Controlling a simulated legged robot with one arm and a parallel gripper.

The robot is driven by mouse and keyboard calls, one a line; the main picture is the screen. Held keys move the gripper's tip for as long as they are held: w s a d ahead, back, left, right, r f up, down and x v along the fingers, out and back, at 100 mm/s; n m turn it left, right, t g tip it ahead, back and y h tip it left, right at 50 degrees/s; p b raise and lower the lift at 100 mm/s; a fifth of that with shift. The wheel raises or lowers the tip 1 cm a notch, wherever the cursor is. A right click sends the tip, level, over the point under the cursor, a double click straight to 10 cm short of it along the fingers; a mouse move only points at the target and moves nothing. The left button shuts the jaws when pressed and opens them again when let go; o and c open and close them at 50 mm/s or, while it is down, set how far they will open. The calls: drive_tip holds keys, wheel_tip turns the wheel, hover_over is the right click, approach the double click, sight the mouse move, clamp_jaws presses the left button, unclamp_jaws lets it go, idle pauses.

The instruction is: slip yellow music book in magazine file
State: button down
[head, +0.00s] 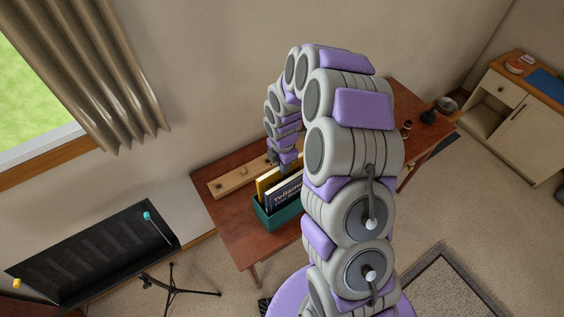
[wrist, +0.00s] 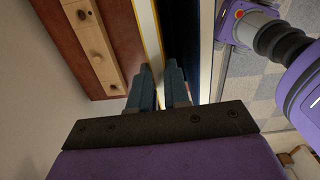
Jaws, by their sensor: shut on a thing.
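The yellow music book (head: 267,183) is upright beside a dark book with white lettering (head: 284,194), at the green magazine file (head: 276,217) on the desk. Its lower part is hidden, so I cannot tell how deep it sits. My gripper (head: 285,169) is above the file, pointing down, shut on the yellow book's upper edge. In the wrist view, the yellow edge (wrist: 153,36) runs between my gripper's fingers (wrist: 160,72). The dark book (wrist: 178,35) shows just to its right there.
A wooden board with pegs (head: 234,180) lies on the brown desk (head: 225,220) behind the file; it also shows in the wrist view (wrist: 92,42). A black music stand (head: 90,255) is at left. Small dark items (head: 427,117) stand on the desk's right end.

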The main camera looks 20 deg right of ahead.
drive_tip(key=shift+f, duration=0.4)
drive_tip(key=c, duration=1)
unclamp_jaws()
wheel_tip(320, 180, up, 17)
drive_tip(key=shift+r, duration=0.15)
